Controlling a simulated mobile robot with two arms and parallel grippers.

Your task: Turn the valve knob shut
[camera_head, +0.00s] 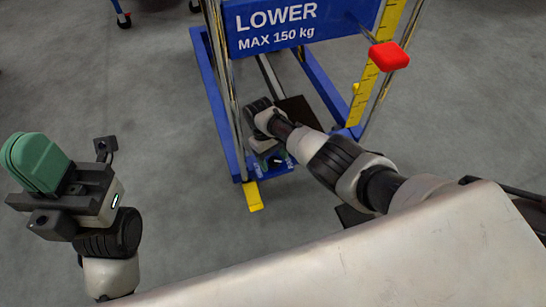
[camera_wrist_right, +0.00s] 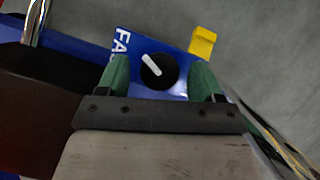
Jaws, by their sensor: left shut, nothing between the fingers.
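The valve knob (camera_wrist_right: 158,71) is a round black dial with a white pointer bar on a blue panel (camera_wrist_right: 180,47). In the right wrist view its pointer slants from upper left to lower right. My right gripper (camera_wrist_right: 160,78) is open, with one green finger on each side of the knob in the picture. I cannot tell whether the fingers touch it. In the head view my right gripper (camera_head: 271,158) is low at the lifter's base. My left gripper (camera_head: 38,162) is shut and empty, raised at the left, far from the knob.
The blue lifter frame (camera_head: 325,88) has a sign reading "LOWER MAX 150 kg" (camera_head: 277,23), a red block-like handle (camera_head: 388,56) and a yellow foot tab (camera_head: 252,196). Chrome posts (camera_head: 224,75) rise beside the arm. Grey floor (camera_head: 150,90) is open at the left.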

